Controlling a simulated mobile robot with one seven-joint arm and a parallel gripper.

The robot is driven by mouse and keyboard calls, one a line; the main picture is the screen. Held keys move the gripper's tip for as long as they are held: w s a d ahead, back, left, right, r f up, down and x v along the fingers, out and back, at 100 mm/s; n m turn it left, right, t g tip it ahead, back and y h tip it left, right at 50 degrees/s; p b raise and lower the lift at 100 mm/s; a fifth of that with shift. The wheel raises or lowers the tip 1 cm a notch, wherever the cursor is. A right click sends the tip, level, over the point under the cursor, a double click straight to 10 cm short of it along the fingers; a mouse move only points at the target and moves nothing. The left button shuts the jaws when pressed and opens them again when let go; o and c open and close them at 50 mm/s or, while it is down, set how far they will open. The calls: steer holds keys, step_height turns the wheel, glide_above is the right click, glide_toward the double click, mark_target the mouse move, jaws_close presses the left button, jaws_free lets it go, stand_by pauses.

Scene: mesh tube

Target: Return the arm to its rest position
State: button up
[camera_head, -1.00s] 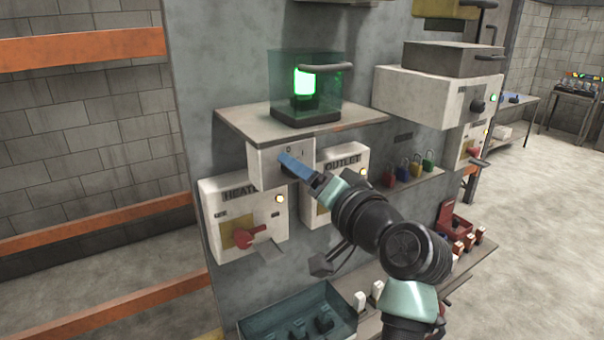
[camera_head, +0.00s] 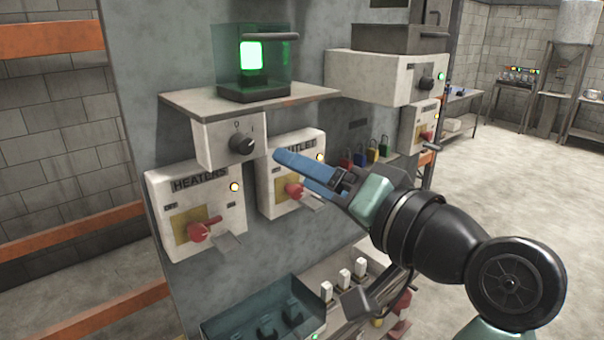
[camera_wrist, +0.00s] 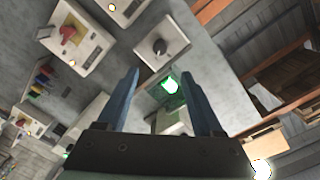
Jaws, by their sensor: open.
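My gripper (camera_head: 302,170) has blue fingers and points left toward the panel in the head view. Its fingertips are in front of the OUTLET box (camera_head: 312,146), partly covering its label. In the wrist view the two blue fingers of my gripper (camera_wrist: 168,98) stand wide apart with nothing between them. The box with the black rotary knob (camera_head: 243,143) is left of the fingertips and apart from them. The knob also shows beyond the fingers in the wrist view (camera_wrist: 159,46).
A HEATERS box (camera_head: 195,210) with a red handle is at the left. A shelf (camera_head: 190,104) carries a green lamp (camera_head: 251,55) in a clear case. Below are a teal tray (camera_head: 262,315) and several white-topped items (camera_head: 343,280). Coloured padlocks (camera_head: 372,153) hang behind my gripper. Open floor (camera_head: 510,190) lies right.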

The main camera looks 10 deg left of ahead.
steer(key=d+r+t+h+b, duration=0.1)
steer(key=d+r+t+h, duration=0.2)
steer(key=r+t+h, duration=0.4)
steer(key=s+d+r+t+h+b, duration=0.1)
steer(key=s+d+r+t+h, duration=0.3)
steer(key=s+r+t, duration=0.5)
steer(key=s+r+h, duration=0.1)
steer(key=s+h, duration=0.1)
steer(key=s, duration=0.1)
steer(key=shift+s+d+r+m+h, duration=0.15)
steer(key=shift+s+d+m+h, duration=0.15)
steer(key=shift+d, duration=0.05)
